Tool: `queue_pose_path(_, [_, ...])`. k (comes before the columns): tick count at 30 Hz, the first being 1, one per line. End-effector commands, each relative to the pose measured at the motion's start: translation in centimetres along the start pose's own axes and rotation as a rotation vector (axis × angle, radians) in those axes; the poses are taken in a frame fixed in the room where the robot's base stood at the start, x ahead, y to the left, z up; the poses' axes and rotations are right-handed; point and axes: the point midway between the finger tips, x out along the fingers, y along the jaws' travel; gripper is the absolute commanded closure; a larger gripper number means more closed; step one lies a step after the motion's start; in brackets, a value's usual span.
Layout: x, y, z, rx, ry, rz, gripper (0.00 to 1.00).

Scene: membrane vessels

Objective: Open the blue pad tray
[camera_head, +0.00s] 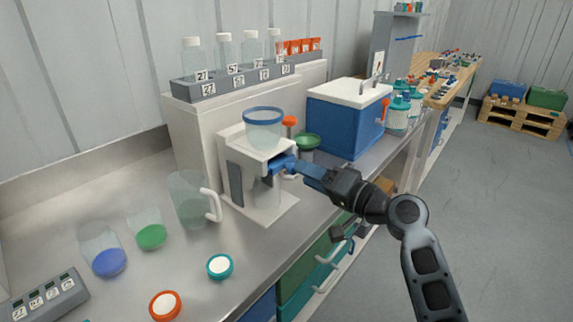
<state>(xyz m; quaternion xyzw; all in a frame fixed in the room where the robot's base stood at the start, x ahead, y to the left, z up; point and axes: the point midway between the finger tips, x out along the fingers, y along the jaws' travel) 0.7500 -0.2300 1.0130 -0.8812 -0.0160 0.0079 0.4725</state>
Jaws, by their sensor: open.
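A white stand (232,165) on the steel bench holds a clear cup with a blue rim (263,112) on top. A small blue part (279,162) shows at the upper right of the stand's opening; it looks like the blue pad tray, but my gripper partly covers it. My gripper (288,165) reaches in from the right and is open, with its fingertips at this blue part. I cannot tell whether they touch it or how far out the tray is.
A clear jug (190,200) stands left of the stand. A blue box with a white sink top (345,115) and a green funnel (306,141) stand to the right. Labelled bottles (226,55) line a shelf behind. A teal-rimmed lid (220,266) lies in front.

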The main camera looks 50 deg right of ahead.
Motion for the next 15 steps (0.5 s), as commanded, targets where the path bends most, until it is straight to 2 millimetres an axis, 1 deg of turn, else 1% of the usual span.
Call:
queue_pose_path(1, [0.9, -0.3, -0.1, 0.000, -0.001, -0.002, 0.45])
queue_pose_path(3, [2.0, -0.2, -0.2, -0.001, 0.001, -0.001, 0.45])
queue_pose_path(9, [4.8, -0.2, -0.1, -0.001, 0.000, 0.000, 0.45])
queue_pose_path(12, [5.6, -0.1, 0.0, -0.002, 0.001, 0.001, 0.45])
queue_pose_path(15, [6.0, 0.0, 0.0, -0.002, 0.001, 0.002, 0.45])
